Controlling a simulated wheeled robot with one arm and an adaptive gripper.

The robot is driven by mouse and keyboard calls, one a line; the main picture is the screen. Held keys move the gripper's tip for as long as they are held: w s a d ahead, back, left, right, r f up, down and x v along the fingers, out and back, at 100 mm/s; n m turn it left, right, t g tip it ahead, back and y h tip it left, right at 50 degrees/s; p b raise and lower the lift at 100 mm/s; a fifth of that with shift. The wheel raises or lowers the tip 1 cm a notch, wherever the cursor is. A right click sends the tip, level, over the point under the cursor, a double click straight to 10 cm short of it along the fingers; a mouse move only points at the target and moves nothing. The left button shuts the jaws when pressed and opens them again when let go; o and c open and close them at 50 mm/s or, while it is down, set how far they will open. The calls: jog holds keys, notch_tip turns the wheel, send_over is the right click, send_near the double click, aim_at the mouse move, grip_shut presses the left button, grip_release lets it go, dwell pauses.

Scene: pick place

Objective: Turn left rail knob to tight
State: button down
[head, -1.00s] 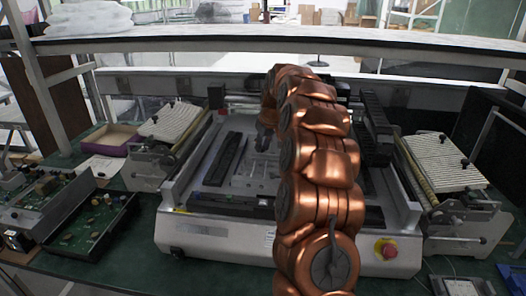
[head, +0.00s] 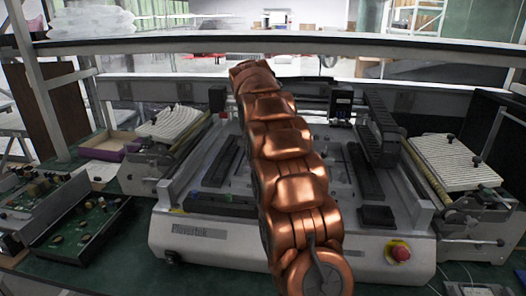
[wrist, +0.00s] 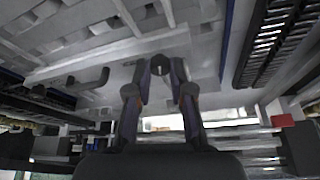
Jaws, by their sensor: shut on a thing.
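My gripper (wrist: 162,68) shows in the wrist view with its two fingertips drawn together around a small grey, knob-like thing (wrist: 160,67). Most of that thing is hidden by the fingers, and I cannot tell for sure that it is the left rail knob. In the head view my copper arm hides the gripper and whatever is at its tips. The dark left rail (head: 219,162) lies on the machine bed, left of my arm. No knob is clear on it in the head view.
The silver machine (head: 205,242) stands on a green table. A dark right rail (head: 366,172) and a black cable chain (head: 380,128) lie right of my arm. A red stop button (head: 399,253) is at the front right. Circuit boards (head: 90,222) lie at the left.

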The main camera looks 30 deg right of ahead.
jog(key=shift+m+g+b, duration=0.45)
jog(key=shift+m+g, duration=0.05)
jog(key=shift+m, duration=0.8)
jog(key=shift+h, duration=0.3)
jog(key=c, duration=1)
grip_release()
jog(key=shift+c, duration=0.2)
jog(key=s+a+r, duration=0.2)
jog(key=a, duration=0.4)
jog(key=s+a+r, duration=0.2)
jog(key=a, duration=0.5)
jog(key=shift+s+a+r, duration=0.15)
jog(key=shift+s+r, duration=0.05)
jog(key=shift+r, duration=0.1)
